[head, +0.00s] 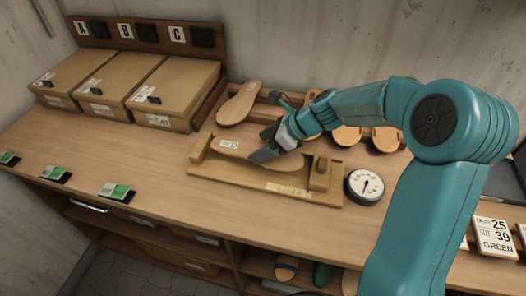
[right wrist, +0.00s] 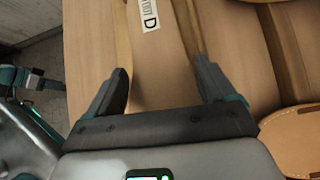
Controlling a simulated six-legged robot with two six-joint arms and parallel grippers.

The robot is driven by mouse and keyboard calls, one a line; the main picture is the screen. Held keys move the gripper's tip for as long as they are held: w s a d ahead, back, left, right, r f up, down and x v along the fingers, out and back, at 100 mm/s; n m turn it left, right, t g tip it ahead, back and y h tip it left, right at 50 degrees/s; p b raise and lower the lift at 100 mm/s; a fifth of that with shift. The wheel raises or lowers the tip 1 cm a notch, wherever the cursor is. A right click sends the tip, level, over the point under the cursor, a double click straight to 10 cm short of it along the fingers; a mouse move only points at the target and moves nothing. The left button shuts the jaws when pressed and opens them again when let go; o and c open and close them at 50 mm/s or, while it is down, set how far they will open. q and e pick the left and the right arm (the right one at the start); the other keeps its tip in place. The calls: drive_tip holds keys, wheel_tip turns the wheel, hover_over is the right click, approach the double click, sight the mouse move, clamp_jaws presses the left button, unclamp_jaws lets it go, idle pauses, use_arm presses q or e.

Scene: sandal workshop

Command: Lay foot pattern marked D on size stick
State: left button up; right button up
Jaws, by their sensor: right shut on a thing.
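The foot pattern marked D (head: 228,146) is a flat tan sole shape with a white label. It lies along the size stick (head: 250,190), between the block at its left end and the upright block (head: 320,174) at its right. I cannot tell whether it rests on the stick or is just above it. My right gripper (head: 262,154) is shut on the pattern and hides part of it. In the right wrist view the D label (right wrist: 150,15) shows beyond the fingers (right wrist: 165,85). My left gripper is not in view.
Another sole pattern (head: 239,103) leans in a wooden rack behind, with tan sandal pieces (head: 385,139) to its right. A round dial (head: 364,186) stands right of the stick. Boxes (head: 172,92) stand at back left. Green cards (head: 117,191) line the front edge.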

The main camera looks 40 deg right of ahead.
drive_tip(key=f, duration=0.1)
drive_tip(key=w+f, duration=0.1)
drive_tip(key=f, duration=0.1)
drive_tip(key=shift+d+f, duration=0.2)
drive_tip(key=shift+f, duration=0.1)
drive_tip(key=shift+s+a+r, duration=0.15)
drive_tip(key=shift+s+r, duration=0.1)
drive_tip(key=shift+s, duration=0.1)
drive_tip(key=shift+w+f+b, duration=0.3)
drive_tip(key=shift+f+b, duration=0.15)
drive_tip(key=shift+f, duration=0.05)
drive_tip(key=shift+s+f, duration=0.15)
drive_tip(key=shift+f, duration=0.05)
drive_tip(key=o, duration=1.2)
drive_tip(key=shift+r, duration=0.15)
drive_tip(key=shift+r, duration=0.1)
